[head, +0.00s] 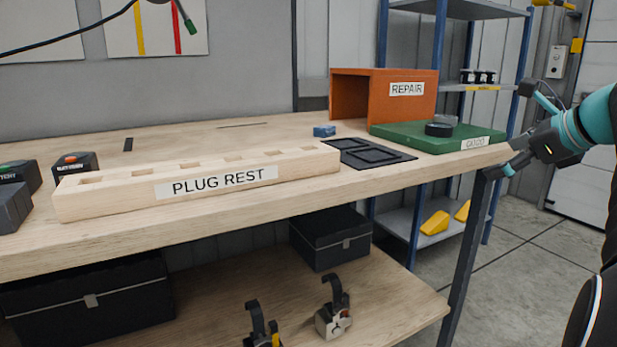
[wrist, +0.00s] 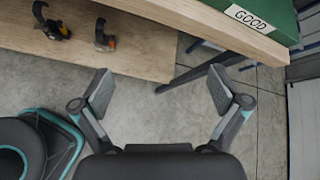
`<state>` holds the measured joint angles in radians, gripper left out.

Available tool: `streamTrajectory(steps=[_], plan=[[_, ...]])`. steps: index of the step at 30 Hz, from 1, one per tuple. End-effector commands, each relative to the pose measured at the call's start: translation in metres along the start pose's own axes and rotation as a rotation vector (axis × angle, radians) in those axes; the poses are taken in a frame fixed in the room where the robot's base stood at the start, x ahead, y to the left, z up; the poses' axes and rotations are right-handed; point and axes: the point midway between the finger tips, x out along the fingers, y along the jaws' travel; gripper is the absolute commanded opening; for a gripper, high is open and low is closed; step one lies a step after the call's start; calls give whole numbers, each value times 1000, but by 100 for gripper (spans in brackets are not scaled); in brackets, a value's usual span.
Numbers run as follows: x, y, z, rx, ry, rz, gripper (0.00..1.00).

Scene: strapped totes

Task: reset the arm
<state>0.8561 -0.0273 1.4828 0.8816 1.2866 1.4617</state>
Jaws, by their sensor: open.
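My gripper (head: 512,146) is at the right of the head view, just off the bench's right end, beside the green board labelled GOOD (head: 440,137). In the wrist view my gripper (wrist: 160,95) has its two fingers spread wide, with nothing between them but grey floor beyond. The edge of the green GOOD board (wrist: 225,8) shows at the top of the wrist view, past the fingertips. My arm comes in from the right edge of the head view.
The wooden bench (head: 375,188) carries a PLUG REST block (head: 130,188), an orange REPAIR box (head: 350,100), a black tray (head: 368,154) and a blue piece (head: 324,131). Black boxes and two clamp-like tools stand on the lower shelf (head: 215,290). A blue-framed rack (head: 527,60) stands behind. Floor at right is clear.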

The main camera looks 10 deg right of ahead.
Motion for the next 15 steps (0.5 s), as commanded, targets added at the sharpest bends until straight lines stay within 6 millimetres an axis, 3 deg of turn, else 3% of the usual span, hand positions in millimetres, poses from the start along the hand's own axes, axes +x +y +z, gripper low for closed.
streamTrajectory(steps=[7, 11, 15], plan=[[40, 130, 10, -557, 121, 161, 98], [50, 204, -3, -931, 164, 268, 98], [53, 278, -30, -1357, 178, 386, 98]])
